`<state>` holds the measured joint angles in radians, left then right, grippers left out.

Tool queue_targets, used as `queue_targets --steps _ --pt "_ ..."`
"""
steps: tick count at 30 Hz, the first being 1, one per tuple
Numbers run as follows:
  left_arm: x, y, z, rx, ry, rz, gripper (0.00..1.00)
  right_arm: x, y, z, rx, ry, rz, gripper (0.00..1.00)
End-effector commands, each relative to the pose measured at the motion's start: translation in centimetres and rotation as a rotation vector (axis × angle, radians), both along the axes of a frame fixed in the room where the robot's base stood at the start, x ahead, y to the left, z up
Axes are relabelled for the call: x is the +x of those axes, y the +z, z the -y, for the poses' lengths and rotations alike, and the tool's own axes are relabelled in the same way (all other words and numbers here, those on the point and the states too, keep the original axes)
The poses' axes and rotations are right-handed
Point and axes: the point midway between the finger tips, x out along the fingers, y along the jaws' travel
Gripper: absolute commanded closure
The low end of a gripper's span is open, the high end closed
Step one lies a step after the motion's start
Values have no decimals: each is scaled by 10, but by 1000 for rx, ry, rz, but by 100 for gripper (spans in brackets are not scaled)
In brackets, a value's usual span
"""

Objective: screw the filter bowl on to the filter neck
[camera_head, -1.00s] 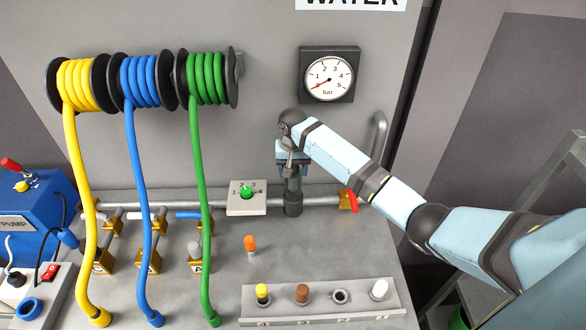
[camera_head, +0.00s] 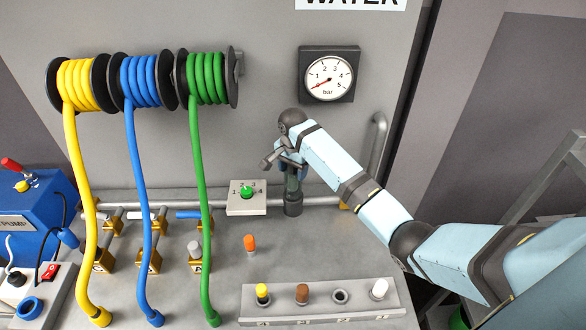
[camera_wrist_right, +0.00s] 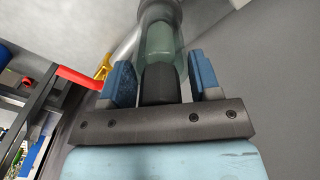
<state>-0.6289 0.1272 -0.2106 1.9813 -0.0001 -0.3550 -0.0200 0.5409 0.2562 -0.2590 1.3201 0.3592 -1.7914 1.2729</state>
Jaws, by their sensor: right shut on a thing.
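The filter bowl (camera_head: 292,184) is a clear greenish cup, upright above the dark filter neck (camera_head: 293,205) on the grey pipe. In the right wrist view the bowl (camera_wrist_right: 160,45) shows a green insert inside, and the dark neck (camera_wrist_right: 161,10) is at its far end. The two meet closely; I cannot tell how far the thread is engaged. My right gripper (camera_head: 290,163) comes from above and is shut on the bowl's near end. Its blue fingers (camera_wrist_right: 162,82) flank a black end piece. My left gripper is not in view.
A dial gauge (camera_head: 329,77) hangs on the panel above. A white box with a green knob (camera_head: 247,193) stands close left of the neck. Hoses, including a green one (camera_head: 201,200), hang further left. A red handle (camera_wrist_right: 78,76) lies beside the pipe. A rail with plugs (camera_head: 322,300) is in front.

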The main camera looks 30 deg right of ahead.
Motion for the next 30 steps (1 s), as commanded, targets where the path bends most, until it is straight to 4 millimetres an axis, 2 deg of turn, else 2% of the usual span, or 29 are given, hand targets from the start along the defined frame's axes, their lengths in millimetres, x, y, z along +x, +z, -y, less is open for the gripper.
queue_targets --steps 3,5,12,13,15,17,27,30 --pt "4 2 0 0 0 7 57 0 0 -1 3 -176 1 68" --pt "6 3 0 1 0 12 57 0 0 -1 3 -230 1 68" --pt "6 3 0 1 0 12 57 0 0 0 0 -258 1 68" --pt "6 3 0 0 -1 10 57 0 0 0 0 -257 1 41" --pt "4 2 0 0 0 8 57 0 0 0 0 -257 1 24" --pt "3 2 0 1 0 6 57 0 0 0 0 -256 1 13" --pt "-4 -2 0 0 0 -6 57 0 0 0 0 -251 0 13" --pt "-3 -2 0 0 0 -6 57 0 0 1 -1 -186 1 13"
